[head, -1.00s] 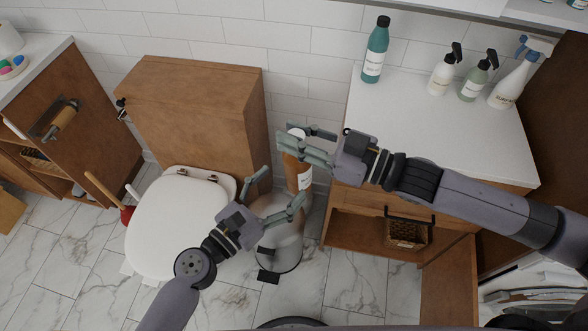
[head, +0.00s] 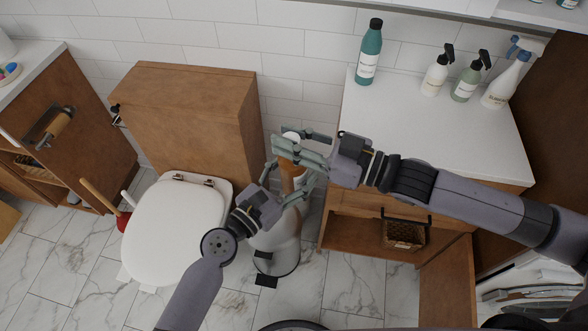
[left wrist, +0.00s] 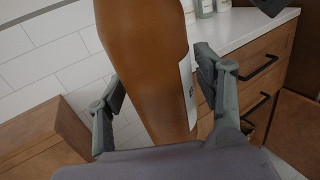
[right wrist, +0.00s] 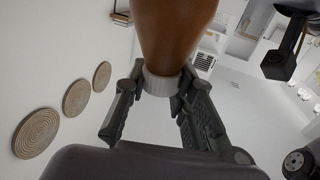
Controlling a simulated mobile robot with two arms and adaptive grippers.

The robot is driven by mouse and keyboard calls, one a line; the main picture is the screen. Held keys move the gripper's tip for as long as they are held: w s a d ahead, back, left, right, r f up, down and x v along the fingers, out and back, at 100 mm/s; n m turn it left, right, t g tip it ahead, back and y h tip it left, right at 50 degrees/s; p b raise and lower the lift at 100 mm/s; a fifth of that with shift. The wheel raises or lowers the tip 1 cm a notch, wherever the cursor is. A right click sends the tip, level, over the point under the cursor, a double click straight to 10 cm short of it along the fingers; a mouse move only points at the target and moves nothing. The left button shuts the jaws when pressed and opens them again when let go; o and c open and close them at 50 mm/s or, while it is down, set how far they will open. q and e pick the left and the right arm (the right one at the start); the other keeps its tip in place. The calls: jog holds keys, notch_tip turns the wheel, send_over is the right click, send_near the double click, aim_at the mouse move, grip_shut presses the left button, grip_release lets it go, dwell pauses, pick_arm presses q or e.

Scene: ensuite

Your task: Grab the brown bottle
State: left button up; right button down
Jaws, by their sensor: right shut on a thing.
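The brown bottle (head: 289,184) is upright in the middle of the head view, held above the floor, with a white cap and a white label. My right gripper (head: 284,141) is shut around its top; the right wrist view shows the fingers (right wrist: 160,95) on the white cap (right wrist: 162,86). My left gripper (head: 291,178) is open, with one finger on each side of the bottle's lower body. In the left wrist view the bottle's body (left wrist: 150,65) stands between its fingers (left wrist: 160,95), with a gap at the left finger. Its base is out of that view.
A white toilet (head: 175,230) stands at left. A grey-white bin (head: 275,253) stands on the floor below the grippers. A counter (head: 430,130) at right holds a teal bottle (head: 368,52), two pump bottles and a spray bottle (head: 500,88).

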pick_arm(q)
jog(key=c, duration=1.3)
pick_arm(e)
jog(key=shift+r, duration=0.1)
pick_arm(q)
jog(key=shift+r, duration=0.1)
jog(key=shift+c, duration=0.5)
pick_arm(e)
jog(key=c, duration=1.3)
grip_release()
